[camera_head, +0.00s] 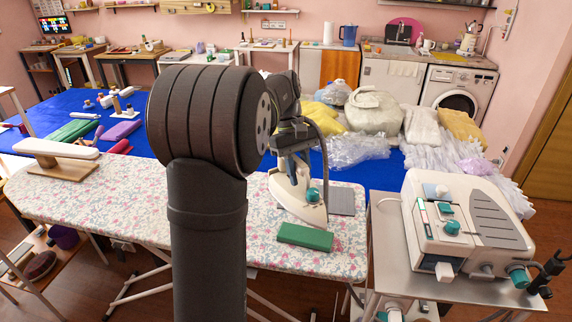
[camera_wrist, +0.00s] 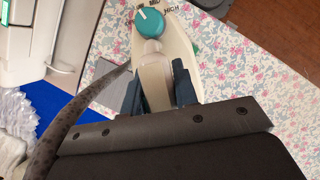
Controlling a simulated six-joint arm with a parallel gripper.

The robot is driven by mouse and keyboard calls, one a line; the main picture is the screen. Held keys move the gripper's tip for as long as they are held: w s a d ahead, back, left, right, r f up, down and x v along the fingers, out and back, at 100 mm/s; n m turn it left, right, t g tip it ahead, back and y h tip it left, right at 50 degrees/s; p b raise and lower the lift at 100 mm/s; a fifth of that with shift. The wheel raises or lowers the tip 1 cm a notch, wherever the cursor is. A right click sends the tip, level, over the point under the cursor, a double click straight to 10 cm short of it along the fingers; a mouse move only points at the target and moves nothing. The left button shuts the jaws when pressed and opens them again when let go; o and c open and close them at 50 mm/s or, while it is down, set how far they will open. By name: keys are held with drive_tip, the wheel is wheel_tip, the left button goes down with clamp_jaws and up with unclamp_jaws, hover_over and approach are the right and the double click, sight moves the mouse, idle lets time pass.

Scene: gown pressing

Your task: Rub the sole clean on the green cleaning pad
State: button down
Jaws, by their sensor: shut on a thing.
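My gripper (camera_wrist: 155,85) is shut on the pale handle (camera_wrist: 152,62) of the iron, with one dark finger on each side. In the head view the gripper (camera_head: 291,145) is partly hidden behind my arm. The white iron (camera_head: 296,198) has a teal dial (camera_wrist: 154,22), and its body shows just behind the green cleaning pad (camera_head: 305,236). I cannot tell whether the iron touches the board or hovers above it. The pad lies flat near the board's front edge, and its top looks bare. The sole is hidden, and the pad does not show in the wrist view.
The floral ironing board (camera_head: 130,198) carries a grey plate (camera_head: 341,201) right of the iron and a sleeve board (camera_head: 58,155) at the left. A steam station (camera_head: 465,235) stands on a trolley at right. Plastic-wrapped bundles (camera_head: 374,112) lie behind. A dark hose (camera_wrist: 75,110) runs beside the gripper.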

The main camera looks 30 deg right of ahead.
sight(282, 201)
drive_tip(key=s+n, duration=0.1)
drive_tip(key=n, duration=0.1)
drive_tip(key=s+d+n+h, duration=0.1)
drive_tip(key=s+n, duration=0.1)
drive_tip(key=s+f+n+h, duration=0.1)
drive_tip(key=s+n, duration=0.1)
drive_tip(key=shift+s+d+t, duration=0.15)
drive_tip(key=shift+s+t, duration=0.05)
drive_tip(key=shift+t, duration=0.1)
drive_tip(key=shift+s+d+f+n+h, duration=0.15)
drive_tip(key=shift+s+n+h, duration=0.15)
drive_tip(key=shift+s+n, duration=0.3)
drive_tip(key=shift+s+f+n+h, duration=0.1)
drive_tip(key=shift+s+n+h, duration=0.25)
drive_tip(key=shift+n, duration=0.35)
drive_tip(key=shift+f, duration=0.1)
wheel_tip(282, 201, down, 6)
drive_tip(key=shift+r, duration=0.1)
drive_tip(key=w+a, duration=0.4)
drive_tip(key=w, duration=0.1)
drive_tip(key=w+a, duration=0.2)
drive_tip(key=shift+w+a+r, duration=0.15)
drive_tip(key=shift+w, duration=0.25)
drive_tip(key=shift+f, duration=0.7)
drive_tip(key=shift+s, duration=0.1)
drive_tip(key=shift+s+d+r, duration=0.1)
drive_tip(key=shift+s+d, duration=1.5)
drive_tip(key=shift+s, duration=0.25)
